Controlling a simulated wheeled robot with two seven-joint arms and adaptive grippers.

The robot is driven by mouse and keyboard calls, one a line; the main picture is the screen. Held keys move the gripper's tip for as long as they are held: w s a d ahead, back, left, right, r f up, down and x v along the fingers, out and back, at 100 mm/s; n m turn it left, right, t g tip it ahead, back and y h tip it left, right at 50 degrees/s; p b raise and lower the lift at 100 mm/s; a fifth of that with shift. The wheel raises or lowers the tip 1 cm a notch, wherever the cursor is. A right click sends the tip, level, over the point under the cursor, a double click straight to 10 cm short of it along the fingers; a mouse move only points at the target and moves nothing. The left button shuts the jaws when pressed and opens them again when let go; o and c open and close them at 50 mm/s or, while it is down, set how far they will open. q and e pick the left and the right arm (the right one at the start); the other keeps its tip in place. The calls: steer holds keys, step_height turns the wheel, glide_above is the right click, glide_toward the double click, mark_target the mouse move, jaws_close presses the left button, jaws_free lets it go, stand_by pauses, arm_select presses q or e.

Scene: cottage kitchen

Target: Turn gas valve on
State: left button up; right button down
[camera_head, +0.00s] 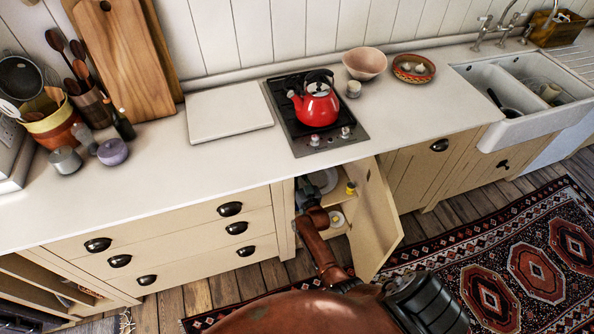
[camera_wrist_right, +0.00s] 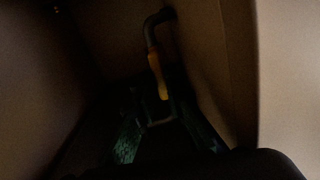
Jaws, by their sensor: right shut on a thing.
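The gas valve shows in the dark right wrist view as a yellow lever handle (camera_wrist_right: 158,76) below a bent grey pipe (camera_wrist_right: 154,27). The handle runs roughly up and down there. My right gripper (camera_wrist_right: 160,110) is shut on the lower end of the yellow handle, its dark fingers on either side. In the head view my right arm reaches into the open cabinet under the stove, with the right gripper (camera_head: 304,190) partly hidden by the counter and the arm. The valve is hidden in the head view. My left gripper is in neither view.
The cabinet door (camera_head: 372,222) stands open to the right of my arm. The cabinet's left edge is close beside the arm. Shelves inside hold plates and a small yellow item (camera_head: 350,187). Above, a red kettle (camera_head: 317,108) stands on the gas stove (camera_head: 281,103).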

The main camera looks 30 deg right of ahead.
steer(key=shift+n, duration=0.3)
steer(key=c, duration=2)
jaws_free()
steer(key=v, duration=1.2)
steer(key=shift+a, duration=0.1)
